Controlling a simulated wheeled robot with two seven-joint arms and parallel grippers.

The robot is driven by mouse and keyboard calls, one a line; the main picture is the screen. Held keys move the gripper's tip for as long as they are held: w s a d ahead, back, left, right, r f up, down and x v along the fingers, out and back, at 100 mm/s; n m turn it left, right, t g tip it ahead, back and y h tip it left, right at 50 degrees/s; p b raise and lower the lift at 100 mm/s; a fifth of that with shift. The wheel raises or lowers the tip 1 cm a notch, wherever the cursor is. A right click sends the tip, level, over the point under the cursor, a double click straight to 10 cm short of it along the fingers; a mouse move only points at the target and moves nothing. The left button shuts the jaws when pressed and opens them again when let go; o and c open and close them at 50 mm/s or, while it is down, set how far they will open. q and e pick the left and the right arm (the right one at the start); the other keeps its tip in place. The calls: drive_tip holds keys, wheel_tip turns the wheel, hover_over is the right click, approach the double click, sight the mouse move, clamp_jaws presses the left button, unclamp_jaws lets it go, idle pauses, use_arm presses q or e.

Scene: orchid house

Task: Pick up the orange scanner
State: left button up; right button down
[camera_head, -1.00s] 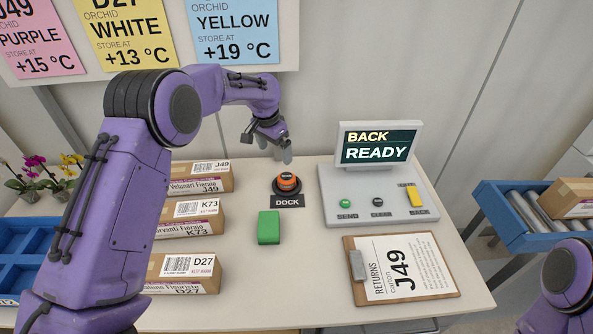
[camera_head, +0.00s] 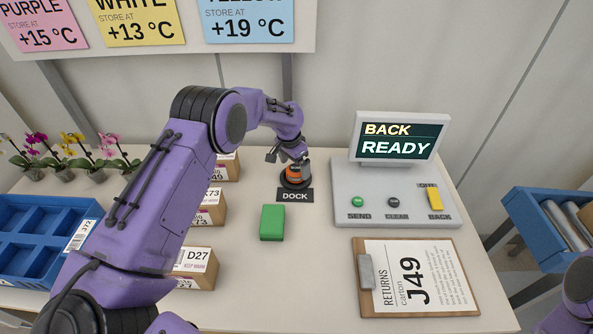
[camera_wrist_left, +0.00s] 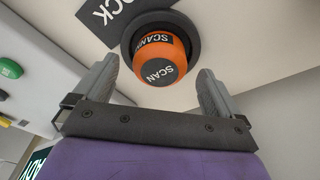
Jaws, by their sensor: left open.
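The orange scanner (camera_head: 293,174) sits in its round black dock (camera_head: 289,184), behind the DOCK label. It is partly hidden by my left gripper (camera_head: 291,158), which is just above it. In the left wrist view the scanner (camera_wrist_left: 160,60) shows SCAN labels and stands in the dark dock ring (camera_wrist_left: 194,32). My left gripper (camera_wrist_left: 158,88) is open there, with one finger toward each side of the scanner and nothing between the tips but the scanner ahead. Only a piece of my right arm shows at the lower right of the head view; its gripper is out of view.
A green block (camera_head: 272,222) lies in front of the dock. Cartons (camera_head: 195,268) stand left of it, partly behind my left arm. The console (camera_head: 390,195) with its READY screen stands right, and a clipboard (camera_head: 415,277) lies in front of it. A blue tray (camera_head: 40,240) is at far left.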

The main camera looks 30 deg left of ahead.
use_arm(q)
drive_tip(key=shift+w+f, duration=0.25)
drive_tip(key=shift+f, duration=0.75)
drive_tip(key=c, duration=1.2)
drive_tip(key=shift+r, duration=0.1)
